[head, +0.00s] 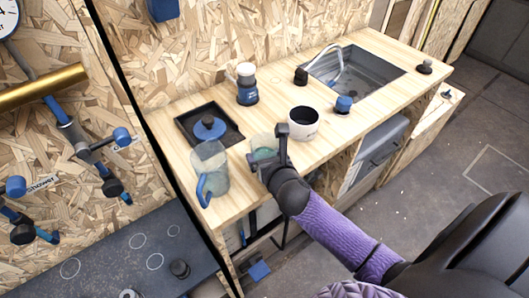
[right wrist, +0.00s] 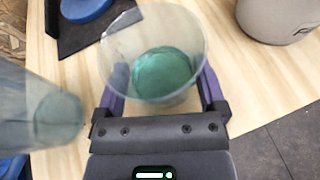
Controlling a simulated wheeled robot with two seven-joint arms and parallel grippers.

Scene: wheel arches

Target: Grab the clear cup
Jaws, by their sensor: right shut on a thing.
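The clear cup (right wrist: 155,50) is see-through with a greenish bottom. In the head view the clear cup (head: 262,146) stands near the front edge of the wooden counter, partly hidden by my right gripper. My right gripper (right wrist: 163,92) has one finger on each side of the cup and is shut on it; it also shows in the head view (head: 270,160). The cup looks upright, and I cannot tell whether it is lifted off the counter. My left gripper is not in view.
A clear pitcher with a blue handle (head: 210,172) stands just left of the cup. A white mug (head: 303,123) stands to the right. Behind are a black tray (head: 227,133) with a blue-knobbed lid and a blue-based grinder (head: 246,85). A sink (head: 365,75) is at the far right.

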